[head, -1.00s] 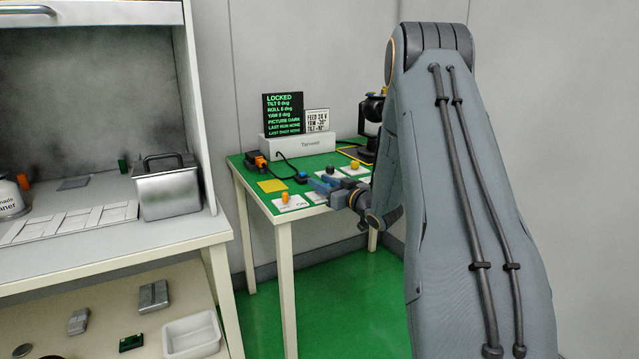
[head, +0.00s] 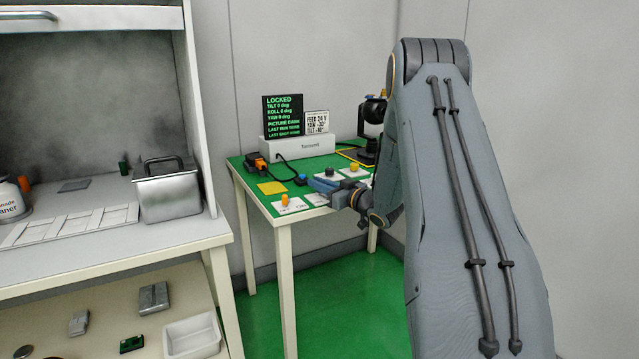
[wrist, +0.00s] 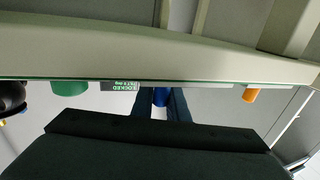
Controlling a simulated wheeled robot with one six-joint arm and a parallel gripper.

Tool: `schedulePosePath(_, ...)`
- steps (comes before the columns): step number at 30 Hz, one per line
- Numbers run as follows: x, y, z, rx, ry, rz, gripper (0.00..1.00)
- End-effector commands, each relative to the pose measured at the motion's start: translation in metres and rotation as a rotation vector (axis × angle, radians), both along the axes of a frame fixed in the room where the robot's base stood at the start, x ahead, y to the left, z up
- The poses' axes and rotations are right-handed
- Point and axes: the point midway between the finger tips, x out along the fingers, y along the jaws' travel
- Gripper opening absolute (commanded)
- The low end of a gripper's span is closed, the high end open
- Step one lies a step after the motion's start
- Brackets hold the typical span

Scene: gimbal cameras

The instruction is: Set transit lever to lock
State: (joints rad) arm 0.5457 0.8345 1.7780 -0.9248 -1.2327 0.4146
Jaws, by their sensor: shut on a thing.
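My gripper (head: 318,185) reaches in from the right over the front of the green-topped table (head: 258,200). In the wrist view its two fingers (wrist: 161,106) are shut on a small blue part (wrist: 160,97). I cannot read a label that shows whether this is the transit lever, and its base is hidden. The black display (head: 283,115) at the back reads LOCKED, with tilt, roll and yaw at 0 deg and picture dark.
An orange knob (head: 285,199) stands on a white plate left of my gripper. A blue knob (head: 301,179) and a yellow knob (head: 353,169) are nearby. A black gimbal (head: 368,150) stands at the back right. A workbench (head: 110,250) with a metal box (head: 167,190) is at left.

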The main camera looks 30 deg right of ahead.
Motion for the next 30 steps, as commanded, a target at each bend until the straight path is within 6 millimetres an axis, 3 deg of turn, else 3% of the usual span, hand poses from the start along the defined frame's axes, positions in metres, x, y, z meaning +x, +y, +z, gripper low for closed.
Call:
schedulePosePath(14, 0.0004, 0.0002, 0.0008, -0.001, -0.001, 0.068, 0.0)
schedulePosePath(15, 0.0004, 0.0002, 0.0008, -0.001, -0.001, 0.068, 0.19)
schedulePosePath(18, 0.0004, 0.0003, 0.0006, 0.0, -0.001, 0.068, 0.33)
schedulePosePath(30, -0.0085, -0.0042, 0.0003, 0.001, 0.0, 0.065, 0.33)
